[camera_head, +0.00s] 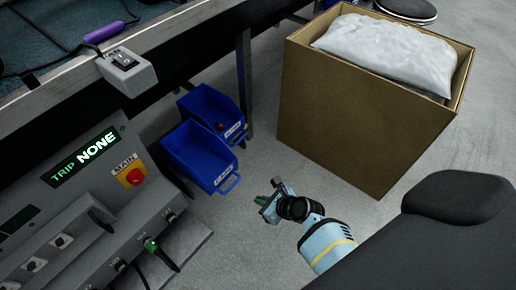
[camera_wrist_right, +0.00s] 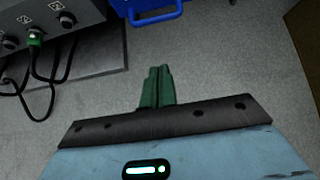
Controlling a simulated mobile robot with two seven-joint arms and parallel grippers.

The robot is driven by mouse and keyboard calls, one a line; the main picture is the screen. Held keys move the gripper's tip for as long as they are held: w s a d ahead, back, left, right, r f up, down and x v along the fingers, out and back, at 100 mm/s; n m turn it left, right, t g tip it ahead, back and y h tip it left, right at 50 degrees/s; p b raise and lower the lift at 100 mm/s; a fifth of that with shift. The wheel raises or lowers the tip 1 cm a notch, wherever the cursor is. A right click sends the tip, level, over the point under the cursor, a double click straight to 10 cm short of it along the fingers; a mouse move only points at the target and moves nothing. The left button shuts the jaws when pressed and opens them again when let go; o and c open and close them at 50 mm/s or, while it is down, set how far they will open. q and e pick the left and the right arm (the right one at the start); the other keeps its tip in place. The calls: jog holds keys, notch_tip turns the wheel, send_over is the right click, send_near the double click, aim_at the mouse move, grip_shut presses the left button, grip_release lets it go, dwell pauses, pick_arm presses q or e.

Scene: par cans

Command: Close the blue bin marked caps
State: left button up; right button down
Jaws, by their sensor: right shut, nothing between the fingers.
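Two open-topped blue bins stick out below the bench edge in the head view. The nearer bin (camera_head: 195,152) has a white label that seems to read caps, with a blue loop handle on its front. The farther blue bin (camera_head: 205,106) has a label too small to read and a small reddish item inside. My right gripper (camera_head: 264,198) is shut and empty, to the right of the nearer bin's handle and apart from it. In the right wrist view its green fingers (camera_wrist_right: 156,84) are together, below a blue handle (camera_wrist_right: 155,12). My left gripper is not in view.
A grey control panel (camera_head: 100,185) with a red main button and cables stands at left. A large cardboard box (camera_head: 340,130) holding a white bag stands at right. A bench leg (camera_head: 244,80) is behind the bins. Grey floor is clear around my gripper.

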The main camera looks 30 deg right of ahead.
jog(key=w+a+f+b, duration=0.3)
jog(key=w+b, duration=0.3)
jog(key=w, duration=0.3)
jog(key=shift+a+f, duration=0.2)
jog(key=shift+f, duration=0.4)
